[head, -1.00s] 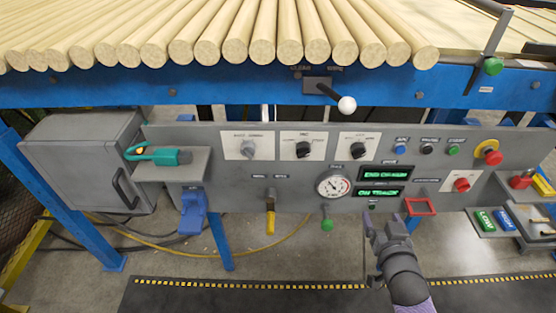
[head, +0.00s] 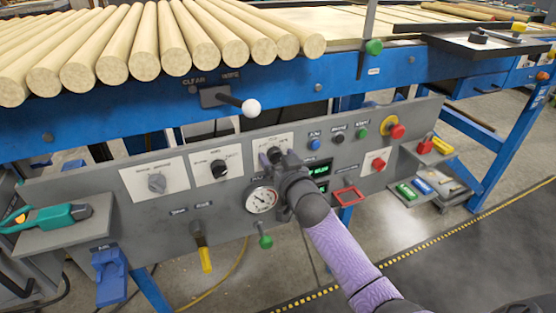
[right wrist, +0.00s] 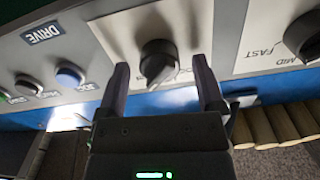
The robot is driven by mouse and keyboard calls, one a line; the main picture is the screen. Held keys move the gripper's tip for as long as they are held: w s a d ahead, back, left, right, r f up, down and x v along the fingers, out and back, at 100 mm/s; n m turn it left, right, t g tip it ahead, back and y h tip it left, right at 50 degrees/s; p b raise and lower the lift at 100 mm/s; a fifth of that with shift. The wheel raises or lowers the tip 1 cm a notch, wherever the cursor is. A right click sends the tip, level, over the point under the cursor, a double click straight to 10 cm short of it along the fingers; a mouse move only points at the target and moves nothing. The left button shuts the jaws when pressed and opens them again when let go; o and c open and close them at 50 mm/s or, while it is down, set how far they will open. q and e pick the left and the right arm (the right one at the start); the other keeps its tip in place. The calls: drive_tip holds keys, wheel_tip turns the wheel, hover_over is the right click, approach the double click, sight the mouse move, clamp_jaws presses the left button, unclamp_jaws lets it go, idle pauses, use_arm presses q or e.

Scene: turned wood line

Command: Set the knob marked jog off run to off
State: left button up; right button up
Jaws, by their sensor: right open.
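The black knob (head: 274,153) is the rightmost of three on white plates along the grey panel. In the right wrist view the knob (right wrist: 158,58) sits between my two fingers, with space on both sides. Its grip ridge is tilted, and the plate's lettering is mostly hidden, so I cannot read its setting. My right gripper (head: 277,160) is open at this knob, reaching up from the lower right; its fingers (right wrist: 161,76) also show in the right wrist view. My left gripper is out of view.
A middle black knob (head: 219,168) and a grey knob (head: 157,183) are to the left. Blue, black and green buttons (head: 338,137) and a red emergency button (head: 397,131) are to the right. A white-balled lever (head: 251,107) projects above; a gauge (head: 261,200) is below.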

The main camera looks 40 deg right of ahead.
clamp_jaws()
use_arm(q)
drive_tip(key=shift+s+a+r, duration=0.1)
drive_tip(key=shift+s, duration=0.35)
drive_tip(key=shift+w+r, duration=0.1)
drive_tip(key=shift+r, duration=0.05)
use_arm(e)
drive_tip(key=shift+n, duration=0.3)
drive_tip(key=shift+n+p, duration=0.55)
drive_tip(key=shift+n, duration=0.35)
drive_tip(key=shift+a+n, duration=0.1)
drive_tip(key=shift+n, duration=0.7)
drive_tip(key=shift+n+p, duration=0.45)
drive_tip(key=shift+n, duration=0.65)
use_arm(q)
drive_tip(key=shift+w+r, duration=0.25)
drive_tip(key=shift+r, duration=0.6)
use_arm(e)
drive_tip(key=shift+f+n, duration=0.15)
drive_tip(key=shift+n, duration=1.05)
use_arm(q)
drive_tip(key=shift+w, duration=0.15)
